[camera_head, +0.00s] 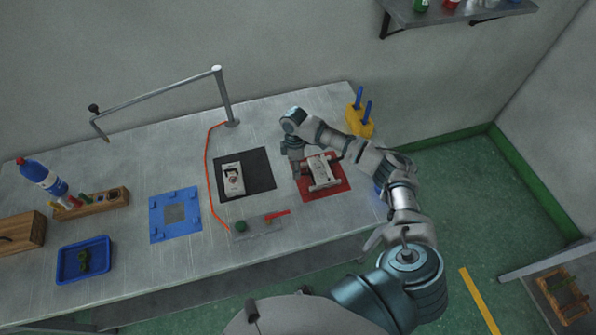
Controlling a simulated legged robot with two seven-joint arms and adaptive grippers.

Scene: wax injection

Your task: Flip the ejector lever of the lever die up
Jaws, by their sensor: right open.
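A pale grey metal die (324,174) lies on the red mat (336,191) near the right end of the bench; it looks like the lever die. It has raised bars along its frame, but the ejector lever is too small to tell apart. My right gripper (297,170) points down at the left edge of this die, its wrist above the back of the mat. It is open; whether its fingers touch the die cannot be seen. My left gripper is not in view.
A black mat (262,164) with a whitish block (233,180) lies to the left. A yellow holder (359,121) with blue-handled tools stands behind. A blue fixture (160,233) and blue tray (70,272) are farther left.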

